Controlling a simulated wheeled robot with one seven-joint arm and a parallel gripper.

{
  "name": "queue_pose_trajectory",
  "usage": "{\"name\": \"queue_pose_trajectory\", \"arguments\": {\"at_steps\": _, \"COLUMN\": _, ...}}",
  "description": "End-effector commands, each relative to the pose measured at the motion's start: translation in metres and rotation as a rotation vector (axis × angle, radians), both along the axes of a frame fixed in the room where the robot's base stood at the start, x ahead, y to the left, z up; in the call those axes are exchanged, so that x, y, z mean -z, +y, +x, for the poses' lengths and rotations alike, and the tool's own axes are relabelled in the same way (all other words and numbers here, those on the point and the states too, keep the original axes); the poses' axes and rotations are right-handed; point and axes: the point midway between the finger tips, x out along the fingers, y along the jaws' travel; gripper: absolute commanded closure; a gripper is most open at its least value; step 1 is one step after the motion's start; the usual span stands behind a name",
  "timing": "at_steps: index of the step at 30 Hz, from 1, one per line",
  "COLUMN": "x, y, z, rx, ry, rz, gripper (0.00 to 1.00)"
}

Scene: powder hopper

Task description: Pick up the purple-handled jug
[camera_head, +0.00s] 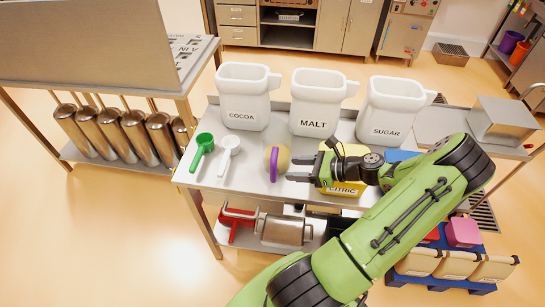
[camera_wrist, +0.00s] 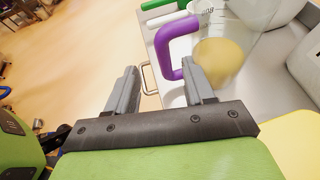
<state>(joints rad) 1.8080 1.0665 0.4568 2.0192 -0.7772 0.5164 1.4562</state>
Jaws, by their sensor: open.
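White COCOA (camera_head: 242,97), MALT (camera_head: 319,102) and SUGAR (camera_head: 392,108) containers stand behind the jug. A green scoop (camera_head: 203,148) and a white scoop (camera_head: 229,153) lie left of it. A yellow CITRIC container (camera_head: 342,190) sits beneath my wrist. A metal box (camera_head: 502,120) stands far right.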

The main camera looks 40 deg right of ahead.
Motion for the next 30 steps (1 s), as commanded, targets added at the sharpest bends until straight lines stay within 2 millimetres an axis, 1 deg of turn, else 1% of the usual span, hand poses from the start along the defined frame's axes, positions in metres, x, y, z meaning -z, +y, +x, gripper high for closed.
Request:
{"name": "queue_pose_trajectory", "arguments": {"at_steps": 1, "x": 0.006, "y": 0.007, "z": 0.011, "rx": -0.005, "ry": 0.0, "rz": 0.004, "gripper": 0.47}}
{"name": "queue_pose_trajectory", "arguments": {"at_steps": 3, "x": 0.012, "y": 0.014, "z": 0.024, "rx": -0.006, "ry": 0.0, "rz": 0.002, "gripper": 0.47}}
{"name": "queue_pose_trajectory", "arguments": {"at_steps": 6, "x": 0.018, "y": 0.02, "z": 0.038, "rx": -0.004, "ry": 0.0, "rz": -0.001, "gripper": 0.47}}
{"name": "queue_pose_trajectory", "arguments": {"at_steps": 10, "x": 0.024, "y": 0.026, "z": 0.05, "rx": -0.004, "ry": 0.001, "rz": 0.0, "gripper": 0.47}}
{"name": "queue_pose_trajectory", "arguments": {"at_steps": 15, "x": 0.036, "y": 0.04, "z": 0.076, "rx": -0.004, "ry": 0.001, "rz": -0.001, "gripper": 0.47}}
{"name": "queue_pose_trajectory", "arguments": {"at_steps": 18, "x": 0.04, "y": 0.044, "z": 0.085, "rx": -0.003, "ry": 0.003, "rz": -0.001, "gripper": 0.47}}
{"name": "queue_pose_trajectory", "arguments": {"at_steps": 24, "x": 0.04, "y": 0.044, "z": 0.086, "rx": -0.002, "ry": 0.002, "rz": -0.003, "gripper": 0.47}}
{"name": "queue_pose_trajectory", "arguments": {"at_steps": 26, "x": 0.04, "y": 0.044, "z": 0.085, "rx": -0.002, "ry": 0.002, "rz": -0.003, "gripper": 0.55}}
{"name": "queue_pose_trajectory", "arguments": {"at_steps": 30, "x": 0.04, "y": 0.044, "z": 0.085, "rx": -0.003, "ry": 0.002, "rz": -0.002, "gripper": 0.76}}
